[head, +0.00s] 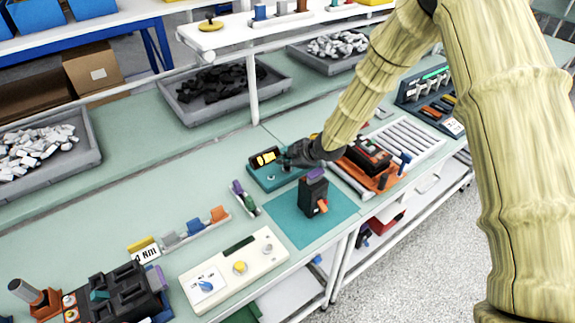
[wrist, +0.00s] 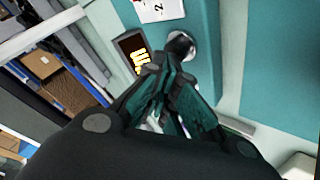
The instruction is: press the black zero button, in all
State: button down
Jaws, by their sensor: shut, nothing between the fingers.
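A teal device (head: 262,179) with a dark display (head: 264,159) lit in yellow stands on the bench, behind the teal mat. In the wrist view, the display (wrist: 133,50) is at the upper left of the fingertips. A round, dark, shiny part (wrist: 181,45) is on the teal face beside it; I cannot tell whether it is the black zero button. My gripper (head: 287,158) is shut and empty at the device's right side, with its tips low over it. In the wrist view, the shut fingertips (wrist: 174,72) lie just below the round part; contact cannot be told.
A black breaker (head: 313,195) with an orange lever stands on the teal mat (head: 290,229). An orange fixture (head: 380,180) and rollers (head: 412,137) lie to the right. A cream panel (head: 232,272) and a small rack (head: 245,199) are nearer left. Grey trays stand behind.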

aim_at(286, 168)
jog(key=shift+w+r, duration=0.1)
jog(key=shift+r, duration=0.15)
jog(key=shift+r, duration=0.2)
jog(key=shift+r+p, duration=1.65)
jog(key=shift+r, duration=0.7)
